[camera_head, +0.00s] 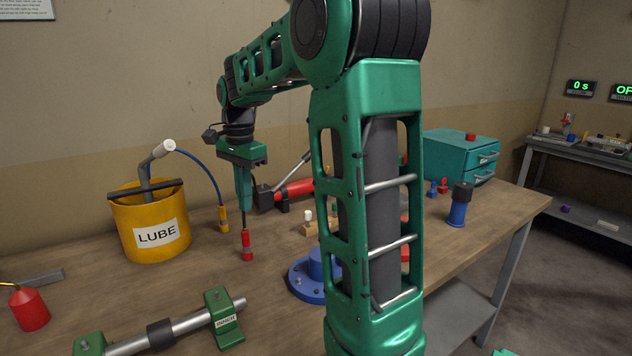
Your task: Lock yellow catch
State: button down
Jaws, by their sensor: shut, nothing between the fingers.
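I cannot make out a yellow catch for certain. The yellow bucket (150,218) marked LUBE stands on the bench at left, with a dark bar across its top. A small yellow fitting (223,219) stands at the end of a blue hose, right of the bucket. My gripper (244,207) points down just right of this fitting, its green fingers shut. A red cylinder (247,246) with a thin dark rod stands right below the fingertips; whether they touch the rod is unclear.
A red cylinder with a lever (293,190) lies behind my gripper. A blue flanged part (307,279) is partly hidden by my arm. A metal bar in green blocks (185,327) lies in front. A teal drawer box (460,155) stands at back right.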

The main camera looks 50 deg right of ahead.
jog(key=s+d+f+m+t, duration=0.2)
jog(key=d+m+t, duration=0.4)
jog(key=d+m, duration=1.6)
jog(key=s+d+r+t+h, duration=0.1)
jog(key=s+d, duration=0.1)
jog(key=d, duration=0.5)
jog(key=s+d+r+h, duration=0.1)
jog(key=s+d+r, duration=0.1)
jog(key=d, duration=0.6)
jog(key=shift+s+r+t, duration=0.3)
jog(key=shift+s+t, duration=0.1)
jog(key=shift+s, duration=0.2)
jog(key=w+d+f, duration=0.3)
jog(key=w+f, duration=0.2)
jog(key=w, duration=0.5)
jog(key=shift+f, duration=0.3)
jog(key=shift+r, duration=0.1)
